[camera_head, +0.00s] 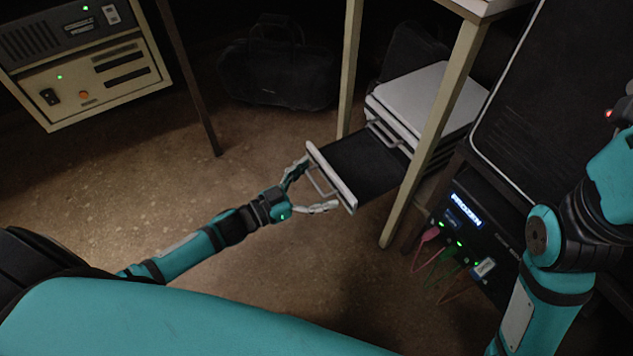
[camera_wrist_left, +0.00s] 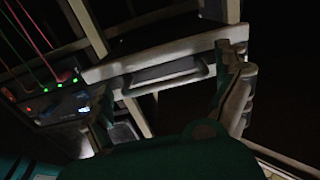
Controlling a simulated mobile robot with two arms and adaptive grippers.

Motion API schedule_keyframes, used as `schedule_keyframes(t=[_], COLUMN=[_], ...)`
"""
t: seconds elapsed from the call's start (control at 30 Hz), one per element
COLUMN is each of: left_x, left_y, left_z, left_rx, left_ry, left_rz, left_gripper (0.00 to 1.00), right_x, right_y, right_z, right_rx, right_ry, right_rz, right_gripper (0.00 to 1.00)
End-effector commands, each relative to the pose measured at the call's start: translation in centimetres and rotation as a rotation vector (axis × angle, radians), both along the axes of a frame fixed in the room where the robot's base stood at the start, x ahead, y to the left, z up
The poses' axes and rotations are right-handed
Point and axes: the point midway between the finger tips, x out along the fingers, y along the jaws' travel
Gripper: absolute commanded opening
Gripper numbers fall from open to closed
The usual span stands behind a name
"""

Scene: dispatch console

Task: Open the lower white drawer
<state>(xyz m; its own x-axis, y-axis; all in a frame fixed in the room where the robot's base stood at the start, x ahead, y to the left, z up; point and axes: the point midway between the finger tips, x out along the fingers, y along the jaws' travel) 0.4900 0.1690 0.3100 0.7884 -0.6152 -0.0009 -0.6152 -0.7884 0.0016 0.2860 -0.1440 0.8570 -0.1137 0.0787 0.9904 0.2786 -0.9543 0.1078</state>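The lower white drawer (camera_head: 331,177) is pulled well out of the white drawer unit (camera_head: 425,98), its dark inside showing. Its front carries a bar handle (camera_head: 321,184). In the left wrist view the drawer front (camera_wrist_left: 150,58) and its handle (camera_wrist_left: 165,77) are straight ahead. My left gripper (camera_head: 309,185) is at the drawer front, fingers spread wide at either side of the handle; it also shows in the left wrist view (camera_wrist_left: 172,100). I see no grip on the handle; contact is unclear. My right gripper is out of sight; only my right arm shows.
Pale table legs (camera_head: 430,135) stand beside the drawer. A black device (camera_head: 470,235) with green lights and cables is at the right. A dark bag (camera_head: 280,75) lies at the back. A beige console (camera_head: 90,80) stands at the left. The brown floor (camera_head: 120,180) is mostly clear.

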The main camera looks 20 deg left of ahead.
Motion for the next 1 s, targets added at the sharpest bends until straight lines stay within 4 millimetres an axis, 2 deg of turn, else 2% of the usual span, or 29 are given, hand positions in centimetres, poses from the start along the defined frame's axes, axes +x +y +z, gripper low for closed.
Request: schedule_keyframes(t=[0.27,0.7,0.83,1.0], left_x=[-0.7,-7.6,-8.8,-9.5], left_y=[0.6,5.9,6.9,7.4], left_z=[0.0,-0.1,-0.1,0.0], left_rx=[0.001,0.002,0.001,0.000], left_ry=[0.000,0.004,0.002,0.000], left_rz=[0.000,0.000,-0.001,0.000], left_gripper=[1.00,1.00,1.00,1.00], right_x=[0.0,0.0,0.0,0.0], right_y=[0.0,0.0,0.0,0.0], right_z=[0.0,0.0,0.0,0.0], right_rx=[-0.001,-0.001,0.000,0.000], right_ry=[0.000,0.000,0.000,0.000], right_rz=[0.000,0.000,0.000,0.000], right_gripper=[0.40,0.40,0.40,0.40])
